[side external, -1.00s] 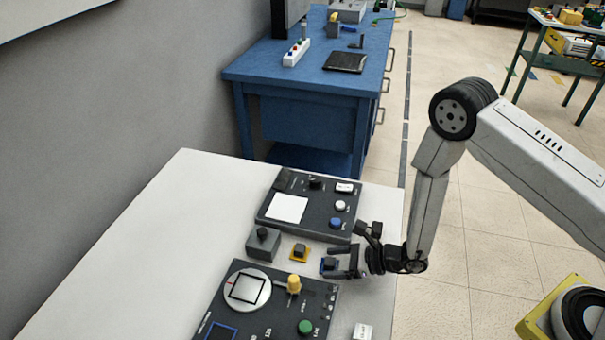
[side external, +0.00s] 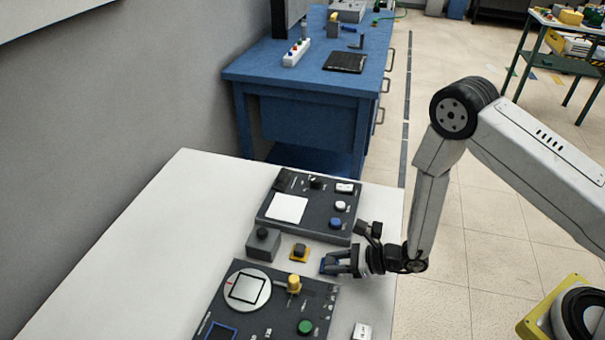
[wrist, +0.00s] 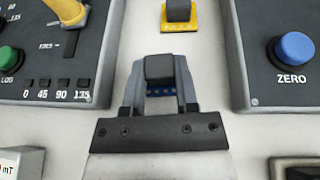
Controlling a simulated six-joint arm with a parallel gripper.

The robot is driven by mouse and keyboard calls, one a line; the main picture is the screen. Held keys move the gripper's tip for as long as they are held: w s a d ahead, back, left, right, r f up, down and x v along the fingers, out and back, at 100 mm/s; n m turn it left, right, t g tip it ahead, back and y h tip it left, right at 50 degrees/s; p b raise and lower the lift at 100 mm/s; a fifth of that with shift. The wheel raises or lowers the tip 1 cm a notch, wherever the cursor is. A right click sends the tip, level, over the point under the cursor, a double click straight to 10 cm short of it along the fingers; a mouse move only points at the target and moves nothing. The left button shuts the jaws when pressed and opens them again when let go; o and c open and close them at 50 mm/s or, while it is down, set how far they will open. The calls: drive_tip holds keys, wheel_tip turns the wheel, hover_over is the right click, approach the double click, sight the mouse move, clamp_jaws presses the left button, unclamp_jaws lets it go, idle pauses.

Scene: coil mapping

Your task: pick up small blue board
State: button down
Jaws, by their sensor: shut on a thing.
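The small blue board (side external: 328,268) lies on the white table between the two dark panels. In the wrist view its blue part (wrist: 162,91) shows below a dark grey block on it. My gripper (side external: 341,262) reaches in low from the right. In the wrist view my gripper (wrist: 160,75) has a finger on each side of the dark block and is shut on it. The fingers hide most of the board. I cannot tell any gap between board and table.
A yellow board (side external: 300,253) with a dark block sits just left of the blue one. A grey box with a black knob (side external: 263,243) stands further left. A panel with a blue button (side external: 292,230) is behind, and a panel with a green button (side external: 262,308) is in front.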

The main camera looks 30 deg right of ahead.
sight(334, 261)
wheel_tip(334, 261, up, 10)
idle(0.8)
drive_tip(key=shift+w+f, duration=0.1)
drive_tip(key=shift+w, duration=0.05)
idle(0.5)
